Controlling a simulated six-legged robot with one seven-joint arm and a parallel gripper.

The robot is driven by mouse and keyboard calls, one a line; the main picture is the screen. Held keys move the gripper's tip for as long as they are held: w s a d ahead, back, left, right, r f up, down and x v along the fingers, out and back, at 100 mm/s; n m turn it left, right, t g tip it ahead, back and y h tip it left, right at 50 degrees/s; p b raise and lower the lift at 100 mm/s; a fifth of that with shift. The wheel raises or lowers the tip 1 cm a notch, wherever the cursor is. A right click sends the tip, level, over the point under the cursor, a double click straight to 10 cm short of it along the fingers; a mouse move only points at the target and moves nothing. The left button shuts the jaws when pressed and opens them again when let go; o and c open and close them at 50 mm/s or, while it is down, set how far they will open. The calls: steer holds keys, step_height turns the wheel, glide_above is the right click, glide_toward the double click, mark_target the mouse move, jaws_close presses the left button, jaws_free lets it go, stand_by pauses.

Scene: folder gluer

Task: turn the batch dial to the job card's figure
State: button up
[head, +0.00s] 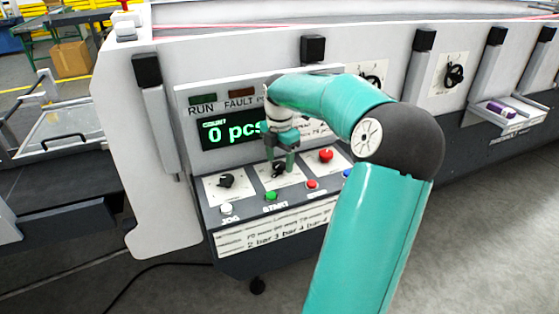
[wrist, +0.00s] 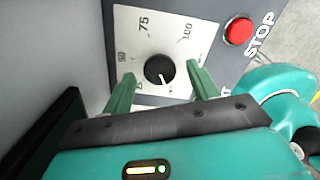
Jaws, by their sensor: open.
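The batch dial, a black knob (wrist: 159,69) on a white plate (wrist: 128,22), is in the middle of the wrist view. I can read 75 and 100 on the plate; other marks are small or partly hidden. The knob's white pointer line slants to the lower right there. My gripper (wrist: 162,76) is open, with one green finger on each side of the knob and a visible gap to it. In the head view my gripper (head: 280,160) is over the panel's middle plate. I cannot make out a job card figure; my arm covers part of the panel.
The display (head: 232,132) reads 0 pcs. Another black knob (head: 227,181) is left of the middle plate. A red mushroom button (head: 325,155) is to the right. A green START button (head: 271,196) and a red button (head: 312,184) are just below. In the wrist view the red STOP button (wrist: 238,31) is near.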

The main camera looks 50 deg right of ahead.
steer(key=shift+f, duration=0.35)
steer(key=c, duration=1)
